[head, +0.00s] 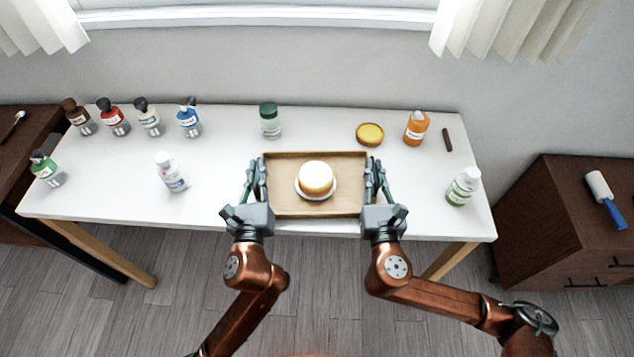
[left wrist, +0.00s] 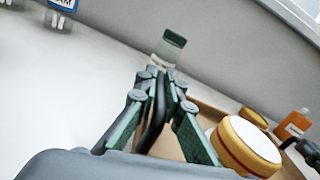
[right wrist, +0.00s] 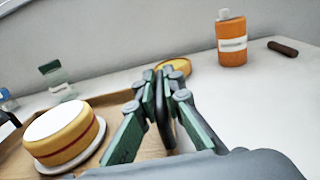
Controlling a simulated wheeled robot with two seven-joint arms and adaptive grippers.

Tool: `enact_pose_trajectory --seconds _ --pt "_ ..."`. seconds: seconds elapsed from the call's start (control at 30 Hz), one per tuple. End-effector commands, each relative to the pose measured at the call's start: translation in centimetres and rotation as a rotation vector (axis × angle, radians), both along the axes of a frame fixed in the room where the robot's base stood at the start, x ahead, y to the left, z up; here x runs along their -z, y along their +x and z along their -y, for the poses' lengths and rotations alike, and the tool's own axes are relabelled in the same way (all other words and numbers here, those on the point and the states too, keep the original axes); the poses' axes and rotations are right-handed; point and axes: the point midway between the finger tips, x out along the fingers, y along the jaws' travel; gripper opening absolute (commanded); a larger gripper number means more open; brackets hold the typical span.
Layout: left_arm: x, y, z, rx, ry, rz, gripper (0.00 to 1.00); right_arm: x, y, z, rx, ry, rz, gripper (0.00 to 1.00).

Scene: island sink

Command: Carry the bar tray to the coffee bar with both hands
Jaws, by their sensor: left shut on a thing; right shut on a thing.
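The wooden bar tray (head: 285,207) is at the front middle of the white table in the head view. A round cake (head: 316,176) on a white plate (head: 316,196) sits inside it. My left gripper (head: 256,172) is shut on the tray's left side, and my right gripper (head: 375,172) is shut on its right side. The cake also shows in the left wrist view (left wrist: 245,147) and in the right wrist view (right wrist: 62,132). The tray looks level; whether it touches the table I cannot tell. I cannot tell which surface is the coffee bar.
Several bottles stand along the white table (head: 225,140). A green-capped jar (head: 270,121), a yellow round tin (head: 369,134) and an orange bottle (head: 416,128) are behind the tray. A white bottle (head: 171,173) is left and a green bottle (head: 463,187) right. A brown cabinet (head: 570,225) stands right.

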Motion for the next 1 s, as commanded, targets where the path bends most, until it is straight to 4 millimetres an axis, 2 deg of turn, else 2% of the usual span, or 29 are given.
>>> enact_pose_trajectory --seconds 0.27,0.43,0.9,1.0 --pt "-0.1 0.0 -0.1 0.000 0.000 0.002 0.00 -0.1 0.0 0.0 0.001 0.000 0.002 0.00" --pt "-1.0 -0.1 -0.1 -0.002 0.000 0.008 0.00 -1.0 -0.1 0.0 0.001 0.000 0.008 0.00" --pt "-7.6 -1.1 -0.1 -0.001 0.000 0.052 0.00 -7.6 -1.1 0.0 0.001 0.001 0.052 0.00" --pt "-8.3 -1.2 -0.1 -0.001 0.001 0.057 0.00 -8.4 -1.2 0.0 0.001 0.001 0.057 0.00"
